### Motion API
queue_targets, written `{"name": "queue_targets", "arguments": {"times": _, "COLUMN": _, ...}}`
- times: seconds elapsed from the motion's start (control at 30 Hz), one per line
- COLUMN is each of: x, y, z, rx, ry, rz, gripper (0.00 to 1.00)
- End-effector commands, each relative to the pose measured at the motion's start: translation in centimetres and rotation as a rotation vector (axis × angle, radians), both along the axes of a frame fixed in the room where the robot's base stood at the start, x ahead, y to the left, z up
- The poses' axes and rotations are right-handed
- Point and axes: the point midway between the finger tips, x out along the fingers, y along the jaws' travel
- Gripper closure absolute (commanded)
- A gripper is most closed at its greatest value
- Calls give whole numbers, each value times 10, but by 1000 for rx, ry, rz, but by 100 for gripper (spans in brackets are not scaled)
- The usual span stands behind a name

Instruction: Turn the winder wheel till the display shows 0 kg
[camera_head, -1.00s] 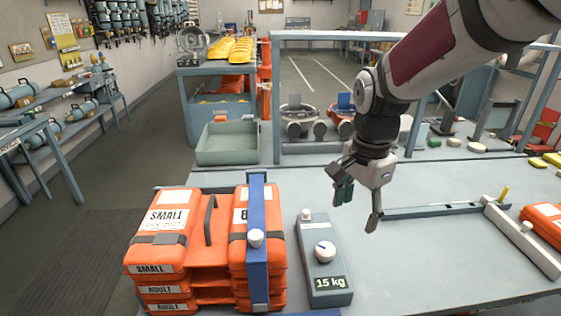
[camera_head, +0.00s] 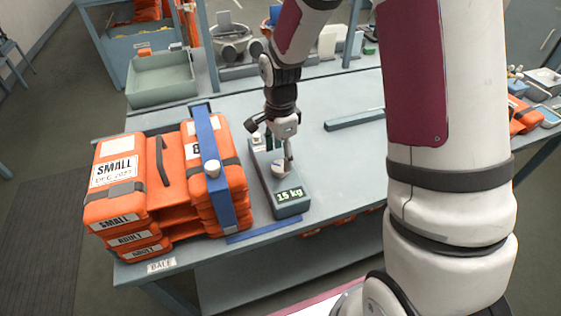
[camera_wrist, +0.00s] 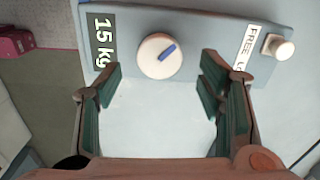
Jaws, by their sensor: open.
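The winder box (camera_head: 264,180) is a grey-blue box on the bench, right of a strapped bale. Its display (camera_head: 289,195) reads 15 kg; the display (camera_wrist: 102,42) also shows at the left in the wrist view. The winder wheel (camera_wrist: 159,56) is a round white knob with a blue pointer mark; in the head view the wheel (camera_head: 278,171) is partly behind a finger. My gripper (camera_head: 270,150) is over the box. In the wrist view my gripper (camera_wrist: 158,82) is open and empty, its fingers apart on either side below the wheel, with no clear contact.
A small white knob (camera_wrist: 283,50) sits beside a "FREE" label on the same box. Orange packs labelled SMALL and ADULT (camera_head: 115,215) are stacked at the left under a blue strap (camera_head: 213,165). A grey bar (camera_head: 354,119) lies behind on the bench (camera_head: 330,165); the bench right of the box is clear.

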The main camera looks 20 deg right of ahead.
Motion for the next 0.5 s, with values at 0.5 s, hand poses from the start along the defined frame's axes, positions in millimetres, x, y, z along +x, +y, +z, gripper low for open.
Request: {"name": "queue_targets", "arguments": {"times": 0.5, "x": 0, "y": 0, "z": -38, "rx": 1, "ry": -1, "rz": 1, "gripper": 38}}
